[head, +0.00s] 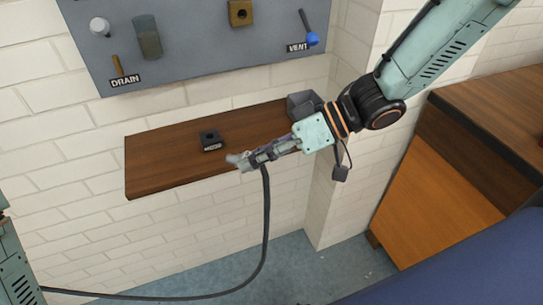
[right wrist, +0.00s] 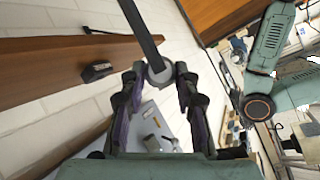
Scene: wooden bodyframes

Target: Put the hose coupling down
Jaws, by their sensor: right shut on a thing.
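The hose coupling (right wrist: 160,74) is a grey round end piece on a black hose (head: 266,215). My right gripper (head: 250,161) is shut on it, just in front of the wooden shelf's front edge. In the right wrist view the fingers (right wrist: 160,80) close on the coupling from both sides, and the hose leads away from it. My left gripper is out of view.
A grey panel (head: 190,50) marked DRAIN and VENT hangs above the shelf. A grey open box (head: 303,104) stands at the shelf's right end. The hose hangs down and runs left. A wooden cabinet (head: 440,170) stands at right. The shelf's left part is clear.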

